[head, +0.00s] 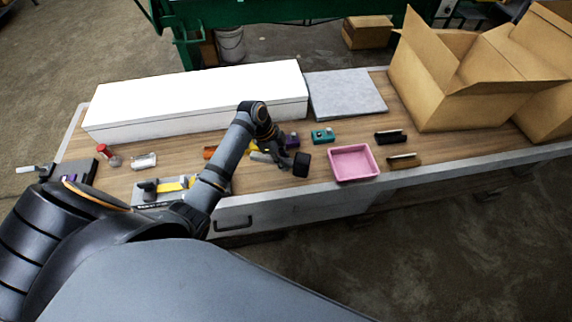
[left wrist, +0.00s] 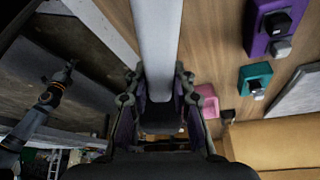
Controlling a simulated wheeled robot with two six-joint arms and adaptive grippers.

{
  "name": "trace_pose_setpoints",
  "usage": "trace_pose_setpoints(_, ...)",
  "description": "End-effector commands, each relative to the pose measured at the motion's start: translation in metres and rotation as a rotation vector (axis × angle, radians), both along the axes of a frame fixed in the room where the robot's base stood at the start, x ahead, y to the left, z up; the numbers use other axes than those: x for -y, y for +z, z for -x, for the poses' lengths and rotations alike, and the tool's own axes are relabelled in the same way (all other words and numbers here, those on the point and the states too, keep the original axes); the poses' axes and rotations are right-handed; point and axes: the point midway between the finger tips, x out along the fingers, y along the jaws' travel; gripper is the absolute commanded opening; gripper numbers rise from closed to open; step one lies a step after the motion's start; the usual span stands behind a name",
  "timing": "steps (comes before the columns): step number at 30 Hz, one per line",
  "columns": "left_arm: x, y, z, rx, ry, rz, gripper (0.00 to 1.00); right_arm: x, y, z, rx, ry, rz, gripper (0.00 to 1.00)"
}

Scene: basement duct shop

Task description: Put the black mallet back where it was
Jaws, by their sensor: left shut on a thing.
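The black mallet has a black block head (head: 301,164) that shows just right of my left gripper (head: 279,161) in the head view, over the front part of the bench. In the left wrist view, a pale grey bar that looks like its handle (left wrist: 157,45) runs up between the fingers of my left gripper (left wrist: 158,112). The gripper is shut on the mallet. Whether the mallet touches the bench cannot be told. In the left wrist view, what looks like my right gripper (left wrist: 66,76) shows small at the left; its jaws are unclear.
A pink tray (head: 353,163) stands right of the mallet head. A teal block (head: 322,136), black and brown items (head: 391,136), and a grey slab (head: 345,93) lie nearby. A long white box (head: 198,98) fills the back. Open cartons (head: 455,75) stand right. A yellow-and-black item (head: 172,186) lies left.

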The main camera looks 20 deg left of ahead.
Motion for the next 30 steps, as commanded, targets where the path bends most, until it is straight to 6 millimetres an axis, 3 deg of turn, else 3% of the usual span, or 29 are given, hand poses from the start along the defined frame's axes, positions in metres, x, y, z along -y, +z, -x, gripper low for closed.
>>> trace_pose_setpoints(5,0.005,-0.005,-0.003,0.001,0.000,0.002,0.00,0.003,0.001,0.011,-0.017,0.001,0.004,0.00)
trace_pose_setpoints(12,0.007,-0.036,-0.003,0.000,0.000,0.000,0.00,0.007,0.015,0.012,-0.019,0.002,0.009,0.00)
trace_pose_setpoints(20,0.006,-0.039,-0.004,0.002,0.000,0.000,0.00,0.011,0.013,0.010,-0.015,0.003,0.014,0.00)
trace_pose_setpoints(21,0.006,-0.040,-0.003,0.001,-0.001,-0.001,0.26,0.011,0.013,0.009,-0.015,0.004,0.013,0.00)
trace_pose_setpoints(25,0.006,-0.040,-0.003,0.001,-0.001,-0.001,0.44,0.011,0.014,0.009,-0.014,0.004,0.013,0.00)
trace_pose_setpoints(30,0.006,-0.039,-0.003,0.001,0.000,-0.001,0.46,0.010,0.014,0.008,-0.013,0.004,0.013,0.00)
